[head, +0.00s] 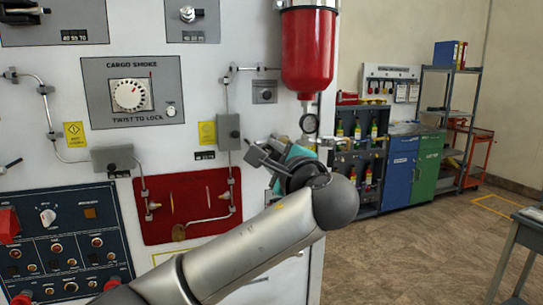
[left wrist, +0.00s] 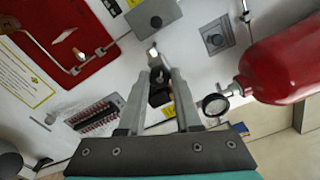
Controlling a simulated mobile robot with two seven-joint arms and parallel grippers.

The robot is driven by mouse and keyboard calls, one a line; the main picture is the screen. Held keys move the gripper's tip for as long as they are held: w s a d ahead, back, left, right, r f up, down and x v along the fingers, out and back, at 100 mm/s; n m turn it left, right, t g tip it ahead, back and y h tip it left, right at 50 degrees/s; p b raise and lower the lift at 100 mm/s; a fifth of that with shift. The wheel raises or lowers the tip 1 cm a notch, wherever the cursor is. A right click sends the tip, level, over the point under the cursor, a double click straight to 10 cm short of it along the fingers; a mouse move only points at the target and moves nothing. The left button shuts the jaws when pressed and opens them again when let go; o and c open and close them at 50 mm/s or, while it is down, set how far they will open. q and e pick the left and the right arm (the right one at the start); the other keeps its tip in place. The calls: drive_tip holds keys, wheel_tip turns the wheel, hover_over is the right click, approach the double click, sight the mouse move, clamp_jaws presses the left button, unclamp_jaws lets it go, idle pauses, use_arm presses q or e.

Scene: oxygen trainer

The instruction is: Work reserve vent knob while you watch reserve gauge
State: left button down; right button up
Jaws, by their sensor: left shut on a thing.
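My left gripper (head: 262,152) reaches up to the panel, just left of and below the red cylinder. In the left wrist view, its two fingers (left wrist: 158,76) close in on a small dark knob (left wrist: 158,97), which appears to be the reserve vent knob; the fingers partly hide it. In the head view the gripper and wrist hide the knob. The round reserve gauge (head: 308,123) hangs under the red cylinder (head: 308,50), right of the gripper. The gauge also shows in the left wrist view (left wrist: 215,104), but its reading is too small to tell. My right gripper is out of view.
A red recessed plate (head: 188,207) with pipes is left of my wrist. A cargo smoke dial (head: 130,95) is above it, and a dark switch panel (head: 62,245) is at lower left. Cabinets (head: 400,175) and shelves stand behind, beyond open floor (head: 400,255).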

use_arm(q)
drive_tip(key=shift+f+n, duration=0.1)
drive_tip(key=shift+n, duration=0.3)
drive_tip(key=c, duration=0.6)
unclamp_jaws()
drive_tip(key=v, duration=1.5)
drive_tip(key=shift+s, duration=0.15)
